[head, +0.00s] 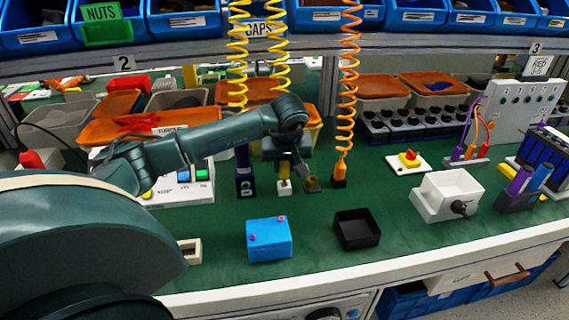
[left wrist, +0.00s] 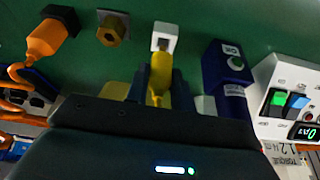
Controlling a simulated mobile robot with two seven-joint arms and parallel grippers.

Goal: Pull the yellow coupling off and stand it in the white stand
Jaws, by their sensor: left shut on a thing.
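My left gripper (head: 284,168) points down over the small white stand (head: 284,188) on the green bench. In the left wrist view its blue fingers (left wrist: 160,88) are shut on the yellow coupling (left wrist: 160,68). The coupling's far end overlaps the white stand (left wrist: 164,36); I cannot tell whether it is seated in it or just above. In the head view the gripper hides most of the coupling. The bare brass fitting (head: 312,184) stands just right of the stand, also in the left wrist view (left wrist: 113,29). My right gripper is out of view.
An orange coupling (head: 341,168) with its coiled hose stands on a black block right of the brass fitting. A dark blue device (head: 245,176) stands close left. A blue box (head: 269,240) and a black tray (head: 357,229) lie nearer. Yellow coiled hoses (head: 238,50) hang behind my arm.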

